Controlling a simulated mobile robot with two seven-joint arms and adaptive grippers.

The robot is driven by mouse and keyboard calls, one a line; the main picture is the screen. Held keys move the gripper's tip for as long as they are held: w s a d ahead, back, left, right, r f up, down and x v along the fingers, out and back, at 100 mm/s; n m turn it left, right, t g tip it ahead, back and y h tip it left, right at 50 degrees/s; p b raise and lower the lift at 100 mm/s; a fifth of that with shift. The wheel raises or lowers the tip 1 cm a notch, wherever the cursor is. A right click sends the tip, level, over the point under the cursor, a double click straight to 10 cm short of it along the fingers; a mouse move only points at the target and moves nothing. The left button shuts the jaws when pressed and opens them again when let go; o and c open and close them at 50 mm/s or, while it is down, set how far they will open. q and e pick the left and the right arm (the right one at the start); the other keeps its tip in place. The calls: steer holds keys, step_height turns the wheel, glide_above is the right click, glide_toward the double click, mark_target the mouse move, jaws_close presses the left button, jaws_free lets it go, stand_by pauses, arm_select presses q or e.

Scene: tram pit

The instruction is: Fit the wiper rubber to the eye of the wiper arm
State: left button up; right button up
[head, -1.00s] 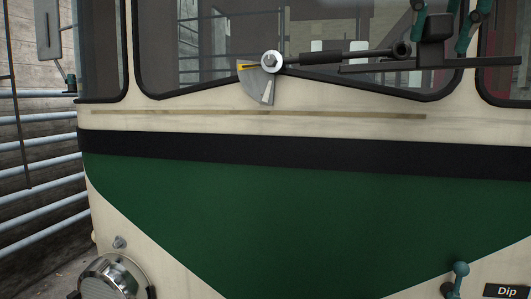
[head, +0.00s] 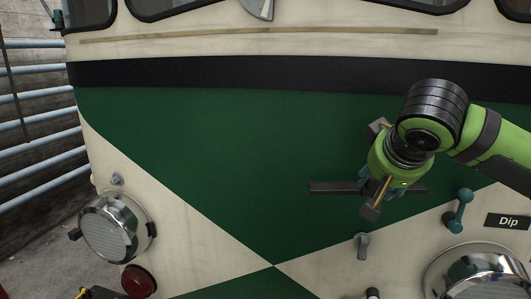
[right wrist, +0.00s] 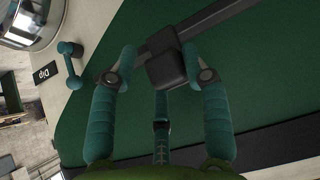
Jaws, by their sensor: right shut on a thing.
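The wiper rubber (head: 332,188) is a long dark bar held roughly level in front of the green panel in the head view. In the right wrist view, the wiper rubber (right wrist: 208,22) has a black block at its middle, between my teal fingers. My right gripper (head: 372,184) is shut on it; the gripper partly hides the bar in the head view. In the right wrist view, the gripper (right wrist: 160,66) has fingers on both sides of the block. My left gripper is not in view.
A teal lever (head: 460,210) stands beside the "Dip" label (head: 507,221). A small grey knob (head: 362,245) and chrome lamps (head: 116,228) sit low on the tram front.

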steer(key=s+a+f+n+y+b, duration=0.1)
steer(key=s+f, duration=0.3)
steer(key=f, duration=0.4)
steer(key=s+a+f+n+b, duration=0.1)
steer(key=s+a+f+b, duration=0.1)
steer(key=s+f, duration=0.3)
step_height(320, 180, down, 4)
steer(key=shift+s+f+y, duration=0.1)
steer(key=shift+s+y, duration=0.1)
steer(key=shift+y, duration=0.2)
